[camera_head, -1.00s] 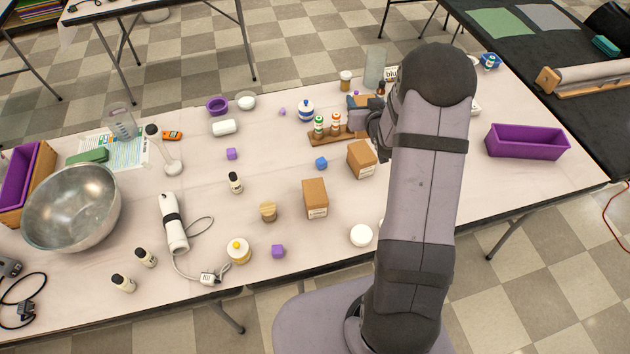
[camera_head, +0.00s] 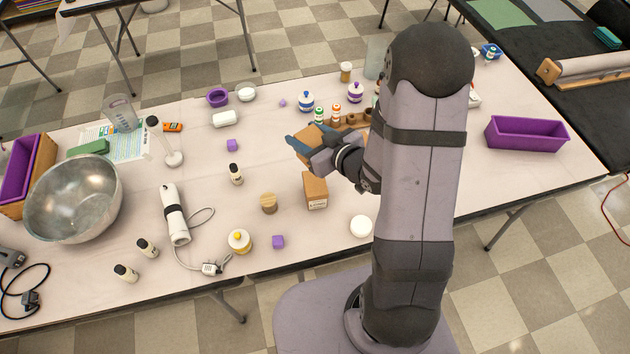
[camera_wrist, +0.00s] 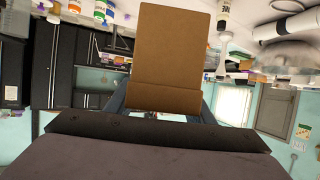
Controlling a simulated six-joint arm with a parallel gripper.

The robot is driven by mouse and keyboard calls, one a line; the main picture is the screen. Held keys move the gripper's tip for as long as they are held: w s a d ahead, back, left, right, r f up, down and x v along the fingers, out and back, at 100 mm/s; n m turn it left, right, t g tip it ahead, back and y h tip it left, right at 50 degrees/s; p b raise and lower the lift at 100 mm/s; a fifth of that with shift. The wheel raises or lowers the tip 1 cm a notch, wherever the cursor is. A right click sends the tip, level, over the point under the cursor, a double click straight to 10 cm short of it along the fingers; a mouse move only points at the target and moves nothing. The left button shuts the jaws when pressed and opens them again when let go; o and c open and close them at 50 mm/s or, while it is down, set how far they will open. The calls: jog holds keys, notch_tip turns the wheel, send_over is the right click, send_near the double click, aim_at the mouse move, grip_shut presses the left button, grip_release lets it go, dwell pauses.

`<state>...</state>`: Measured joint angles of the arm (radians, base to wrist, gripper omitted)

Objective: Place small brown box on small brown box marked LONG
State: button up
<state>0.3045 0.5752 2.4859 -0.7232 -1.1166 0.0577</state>
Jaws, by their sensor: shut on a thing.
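My gripper (camera_head: 305,146) is shut on a small brown box (camera_head: 311,133) and holds it above the middle of the table. In the wrist view the held brown box (camera_wrist: 170,55) fills the upper middle, between the fingers. A second small brown box (camera_head: 315,188) stands upright on the table, just nearer than the gripper and slightly right. A pale label shows low on its side, but its writing is too small to read. Held box and standing box look apart. My wrist covers the spot to the right where another brown box was seen earlier.
A wooden rack with small bottles (camera_head: 335,118) is just behind the gripper. A round wooden piece (camera_head: 268,203), a small dark-capped bottle (camera_head: 236,174) and a white round lid (camera_head: 361,226) are around the standing box. A purple bin (camera_head: 527,134) is at the right.

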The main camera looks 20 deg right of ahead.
jog(key=shift+f+p, duration=0.65)
jog(key=shift+f, duration=4.35)
jog(key=shift+f, duration=0.1)
jog(key=o, duration=1.2)
jog(key=shift+o, duration=0.2)
